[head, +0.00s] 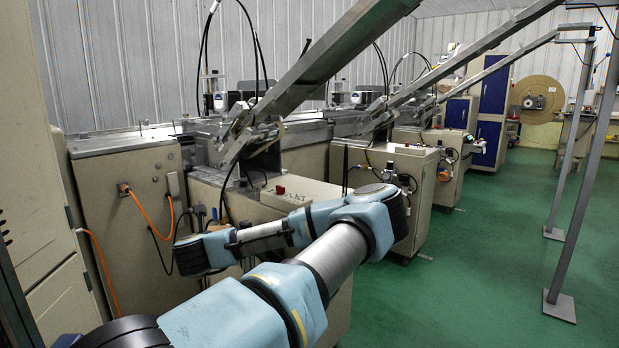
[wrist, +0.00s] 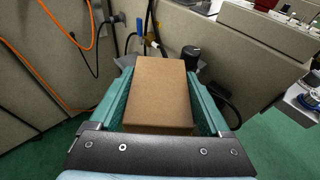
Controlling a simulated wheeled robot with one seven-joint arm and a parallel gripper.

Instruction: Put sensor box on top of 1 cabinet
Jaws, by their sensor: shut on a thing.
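A plain brown box (wrist: 158,92), which I take as the sensor box, fills the middle of the wrist view. My gripper (wrist: 158,76) is shut on it, with a teal finger along each side. In the head view my arm reaches forward and bends left, and the gripper is mostly hidden behind it. A beige cabinet (head: 130,235) with a grey metal top stands at the left, and a lower beige cabinet (head: 318,192) with a red button stands right of it. No number shows, so I cannot tell which is cabinet 1.
Orange cables (head: 150,215) and dark hoses hang in front of the cabinets. Slanted metal rails (head: 320,55) cross above the machines. Metal posts (head: 585,180) stand at the right. The green floor (head: 470,270) between is clear.

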